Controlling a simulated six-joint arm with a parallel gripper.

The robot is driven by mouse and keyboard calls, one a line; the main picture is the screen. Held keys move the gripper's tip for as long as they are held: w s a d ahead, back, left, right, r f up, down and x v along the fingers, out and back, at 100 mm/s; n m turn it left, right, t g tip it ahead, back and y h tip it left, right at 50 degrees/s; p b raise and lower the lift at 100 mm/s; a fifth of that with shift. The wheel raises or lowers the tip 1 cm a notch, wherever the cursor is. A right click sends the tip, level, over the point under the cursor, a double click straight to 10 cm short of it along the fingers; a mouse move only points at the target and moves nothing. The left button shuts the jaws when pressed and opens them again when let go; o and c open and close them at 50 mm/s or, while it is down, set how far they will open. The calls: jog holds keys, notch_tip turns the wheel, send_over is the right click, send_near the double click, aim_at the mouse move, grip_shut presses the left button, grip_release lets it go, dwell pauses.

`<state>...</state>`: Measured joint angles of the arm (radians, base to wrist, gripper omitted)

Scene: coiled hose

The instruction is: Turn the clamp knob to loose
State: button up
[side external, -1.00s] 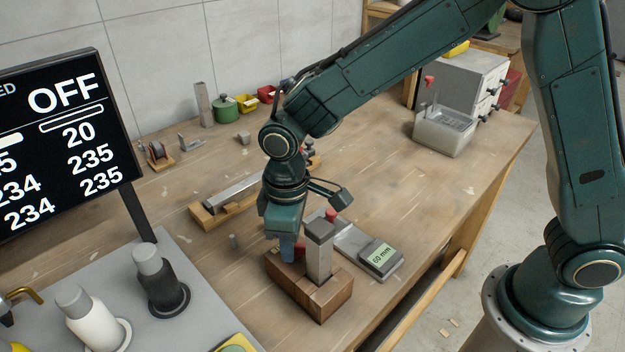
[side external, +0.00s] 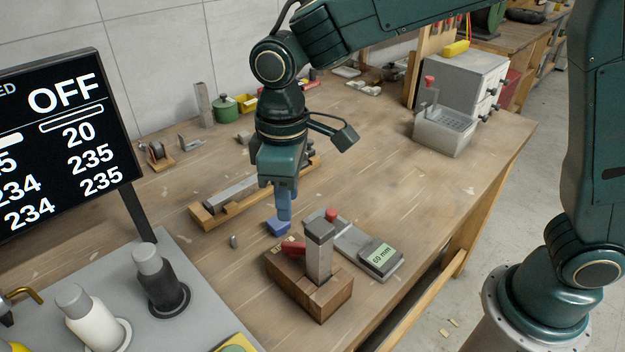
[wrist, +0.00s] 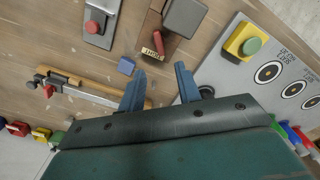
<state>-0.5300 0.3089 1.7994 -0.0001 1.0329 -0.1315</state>
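A wooden clamp block (side external: 318,300) with an upright square grey post (side external: 318,255) stands on the bench. A red knob or lever (side external: 293,248) sits on the block beside the post. It also shows in the wrist view (wrist: 158,42), its end near a small lettered plate (wrist: 152,57) that I cannot read surely. My gripper (side external: 284,217) hangs above and behind the block, pointing down. In the wrist view its blue fingers (wrist: 160,86) are apart with nothing between them, and they are clear of the red knob.
A small blue block (side external: 278,228) lies on the bench just behind the clamp block. A gauge reading 60 mm (side external: 380,256) lies to the right. A wooden rail with a metal bar (side external: 230,195) is to the left.

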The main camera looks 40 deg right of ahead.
jog(key=shift+r, duration=2)
jog(key=c, duration=0.7)
jog(key=shift+w+d+f+n, duration=0.2)
jog(key=shift+w+n, duration=0.15)
jog(key=shift+n, duration=0.2)
jog(key=shift+w+d+f+n, duration=0.1)
jog(key=shift+w+f+n, duration=0.15)
jog(key=shift+n, duration=0.3)
grip_shut()
jog(key=w+d+f+n+g+y, duration=0.2)
jog(key=w+d+n, duration=0.4)
jog(key=n, duration=0.9)
jog(key=shift+d+f+n+g+y, duration=0.4)
jog(key=shift+d+f+y, duration=0.3)
jog(key=shift+d, duration=0.05)
